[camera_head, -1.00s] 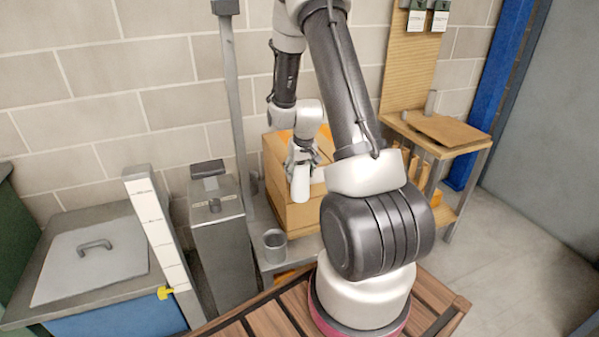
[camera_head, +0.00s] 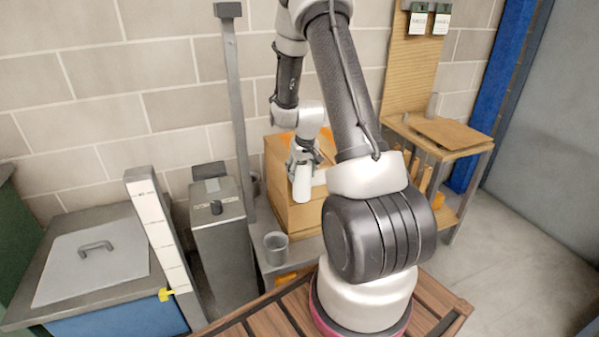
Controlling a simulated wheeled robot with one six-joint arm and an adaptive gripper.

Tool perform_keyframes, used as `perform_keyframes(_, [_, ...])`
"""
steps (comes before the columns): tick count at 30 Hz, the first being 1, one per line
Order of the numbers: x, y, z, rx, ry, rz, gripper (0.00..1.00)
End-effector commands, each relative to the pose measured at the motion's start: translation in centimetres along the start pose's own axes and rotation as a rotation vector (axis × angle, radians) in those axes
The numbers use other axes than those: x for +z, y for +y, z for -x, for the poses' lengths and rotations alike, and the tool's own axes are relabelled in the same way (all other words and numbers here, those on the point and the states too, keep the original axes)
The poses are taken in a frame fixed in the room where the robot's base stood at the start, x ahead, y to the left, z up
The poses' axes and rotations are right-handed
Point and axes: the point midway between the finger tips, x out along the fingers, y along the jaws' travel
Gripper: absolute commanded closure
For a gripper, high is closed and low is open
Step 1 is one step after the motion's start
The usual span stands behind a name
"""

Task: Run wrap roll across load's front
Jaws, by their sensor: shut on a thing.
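The load is a stack of brown cardboard boxes (camera_head: 281,190) on a low grey platform against the wall. A white wrap roll (camera_head: 302,184) hangs upright in front of the load's front face. My gripper (camera_head: 303,160) is shut on the roll near its top. The fingertips are small and partly hidden by the roll and the wrist. My arm covers the right part of the load. I cannot tell whether the roll touches the boxes.
A grey post (camera_head: 236,110) stands just left of the load. A grey cup (camera_head: 276,248) sits on the platform's front. A grey pedestal (camera_head: 218,240), a white marked board (camera_head: 160,235) and a lidded blue bin (camera_head: 92,268) stand left. A wooden bench (camera_head: 445,137) stands right.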

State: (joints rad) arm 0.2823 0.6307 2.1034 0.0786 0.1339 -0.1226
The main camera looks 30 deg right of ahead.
Motion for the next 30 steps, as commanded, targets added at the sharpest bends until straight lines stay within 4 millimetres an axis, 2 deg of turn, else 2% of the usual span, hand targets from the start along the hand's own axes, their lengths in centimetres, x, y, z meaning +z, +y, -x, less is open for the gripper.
perform_keyframes(9, [-0.1,2.5,0.0,0.001,0.002,-0.002,0.66])
perform_keyframes(16, [0.0,3.5,0.0,0.000,0.002,0.001,0.66])
perform_keyframes(20, [-0.1,3.0,0.0,0.000,0.001,0.002,0.66])
perform_keyframes(30, [-0.2,0.4,0.0,0.000,0.002,0.004,0.66])
